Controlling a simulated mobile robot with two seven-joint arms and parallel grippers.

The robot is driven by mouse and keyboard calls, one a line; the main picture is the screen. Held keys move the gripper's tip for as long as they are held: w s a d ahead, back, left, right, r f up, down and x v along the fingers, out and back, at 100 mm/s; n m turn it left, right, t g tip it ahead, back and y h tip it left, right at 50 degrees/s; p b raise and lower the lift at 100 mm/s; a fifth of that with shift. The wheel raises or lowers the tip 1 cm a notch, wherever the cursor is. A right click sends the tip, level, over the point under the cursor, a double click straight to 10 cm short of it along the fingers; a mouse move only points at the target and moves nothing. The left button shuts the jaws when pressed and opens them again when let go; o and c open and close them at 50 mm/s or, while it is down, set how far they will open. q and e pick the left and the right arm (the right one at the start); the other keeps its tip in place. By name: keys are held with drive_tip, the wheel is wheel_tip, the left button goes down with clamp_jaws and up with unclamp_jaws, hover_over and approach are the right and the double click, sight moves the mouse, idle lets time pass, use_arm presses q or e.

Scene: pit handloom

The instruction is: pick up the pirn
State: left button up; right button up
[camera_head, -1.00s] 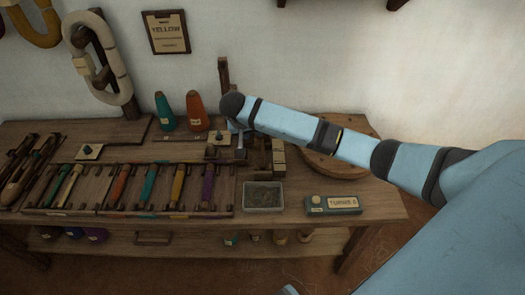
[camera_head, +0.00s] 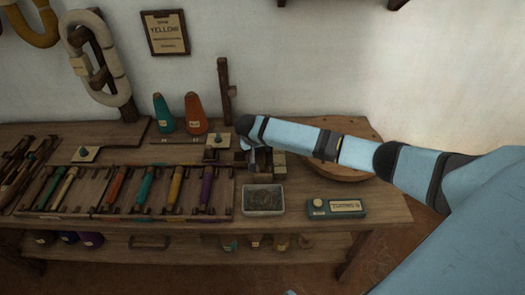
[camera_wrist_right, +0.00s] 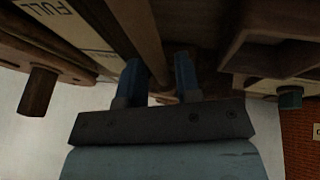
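Several coloured pirns lie in slots of a long wooden rack (camera_head: 60,215) on the bench: a pale one (camera_head: 66,188), a red-orange one (camera_head: 116,186), a teal one (camera_head: 146,187), a yellow one (camera_head: 176,186) and a purple one (camera_head: 207,187). Which pirn is meant I cannot tell. My right gripper (camera_head: 252,160) is right of and behind the purple pirn, near small wooden blocks (camera_head: 279,165). In the right wrist view, its blue fingers (camera_wrist_right: 159,70) are apart, with brown wood beyond them. No pirn shows clearly between them. My left gripper is not in view.
Teal (camera_head: 163,113) and orange (camera_head: 195,113) cones stand behind the rack. A wooden post (camera_head: 224,90) rises near my right gripper. A metal tray (camera_head: 263,199), a labelled box (camera_head: 336,208) and a round wooden board (camera_head: 345,172) occupy the bench's right side.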

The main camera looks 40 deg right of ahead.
clamp_jaws()
drive_tip(key=shift+r, duration=0.1)
